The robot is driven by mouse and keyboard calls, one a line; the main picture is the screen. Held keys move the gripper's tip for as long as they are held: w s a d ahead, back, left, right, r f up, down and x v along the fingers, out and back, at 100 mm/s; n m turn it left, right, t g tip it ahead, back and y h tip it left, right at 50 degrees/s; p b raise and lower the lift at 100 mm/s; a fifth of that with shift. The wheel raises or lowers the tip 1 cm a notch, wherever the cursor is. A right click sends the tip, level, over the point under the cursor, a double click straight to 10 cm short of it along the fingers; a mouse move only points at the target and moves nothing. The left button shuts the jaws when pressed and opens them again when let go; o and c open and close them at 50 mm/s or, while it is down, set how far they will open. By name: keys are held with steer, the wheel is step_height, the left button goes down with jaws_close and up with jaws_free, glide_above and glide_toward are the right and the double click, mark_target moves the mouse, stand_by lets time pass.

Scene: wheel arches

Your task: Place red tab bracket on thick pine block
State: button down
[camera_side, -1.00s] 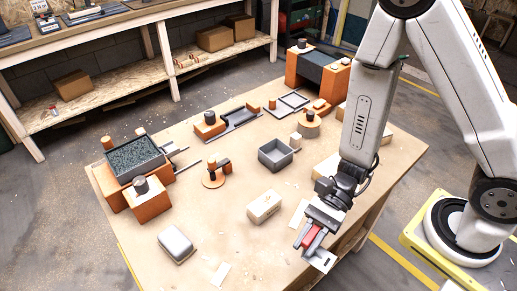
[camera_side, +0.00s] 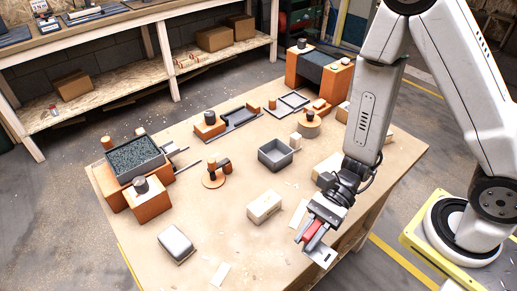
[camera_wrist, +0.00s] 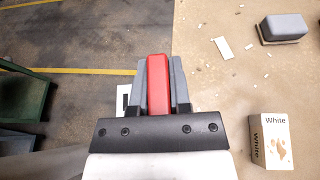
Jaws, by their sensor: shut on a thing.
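My gripper (camera_side: 308,235) is over the front right edge of the table, pointing down. It is shut on the red bracket (camera_side: 313,231), which also shows as a red bar between the fingers in the wrist view (camera_wrist: 158,85). A pale flat piece (camera_side: 321,257) shows just below the fingers; I cannot tell whether it belongs to the bracket. A pale wood-coloured block (camera_side: 324,170) lies behind my wrist, partly hidden by it, and may be the thick pine block. It is apart from the bracket.
A carton marked "White" (camera_wrist: 270,140) stands left of my gripper in the side view. A grey rounded block (camera_side: 176,244) lies at the front left.

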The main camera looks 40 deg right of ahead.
steer(key=w+d+m+t, duration=0.4)
steer(key=w+d+t, duration=0.1)
steer(key=w+d, duration=0.15)
steer(key=m+t+h, duration=0.8)
steer(key=m+t, duration=0.1)
steer(key=m, duration=0.2)
glide_above(334, 160)
steer(key=shift+f, duration=2.05)
steer(key=shift+f, duration=0.1)
steer(key=shift+f, duration=1.65)
steer(key=shift+f, duration=0.15)
steer(key=c, duration=0.6)
jaws_free()
